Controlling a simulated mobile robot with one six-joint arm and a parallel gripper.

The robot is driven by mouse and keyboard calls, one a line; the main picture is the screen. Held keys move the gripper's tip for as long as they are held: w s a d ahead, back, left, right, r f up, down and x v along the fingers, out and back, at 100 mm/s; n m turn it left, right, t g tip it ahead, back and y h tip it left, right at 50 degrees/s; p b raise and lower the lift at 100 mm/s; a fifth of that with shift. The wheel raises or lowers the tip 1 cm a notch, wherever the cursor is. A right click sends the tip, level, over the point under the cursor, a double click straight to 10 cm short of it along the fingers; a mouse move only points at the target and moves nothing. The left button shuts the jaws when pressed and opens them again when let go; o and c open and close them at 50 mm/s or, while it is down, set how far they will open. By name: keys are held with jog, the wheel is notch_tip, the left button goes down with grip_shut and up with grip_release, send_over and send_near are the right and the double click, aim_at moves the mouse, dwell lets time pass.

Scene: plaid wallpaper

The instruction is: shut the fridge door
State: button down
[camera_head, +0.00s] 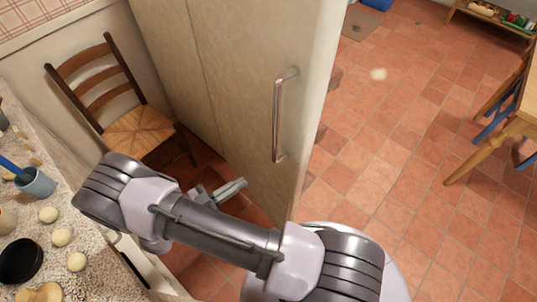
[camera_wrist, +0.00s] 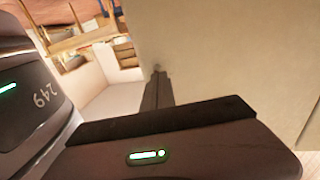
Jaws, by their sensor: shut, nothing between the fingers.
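The fridge door (camera_head: 255,70) is a tall cream panel with a long vertical metal handle (camera_head: 279,118) near its right edge. A vertical seam runs down the cream surface left of the handle. I cannot tell how far the door stands open. My gripper (camera_head: 238,184) is in front of the door's lower part, left of and below the handle. In the wrist view my gripper (camera_wrist: 158,72) is shut and empty, its fingertips close to a cream surface (camera_wrist: 220,60). I cannot tell whether they touch it.
A wooden chair (camera_head: 140,131) stands left of the fridge. A speckled counter (camera_head: 18,215) with a blue cup (camera_head: 38,183) and several round pale items is at the left edge. A wooden table (camera_head: 520,110) is at the right.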

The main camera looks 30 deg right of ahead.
aim_at(276, 160)
jog(key=d+b, duration=0.1)
jog(key=d, duration=0.3)
jog(key=w+d+b, duration=0.1)
jog(key=d, duration=0.4)
jog(key=w+d+b, duration=0.1)
jog(key=d+b, duration=0.1)
jog(key=d, duration=0.3)
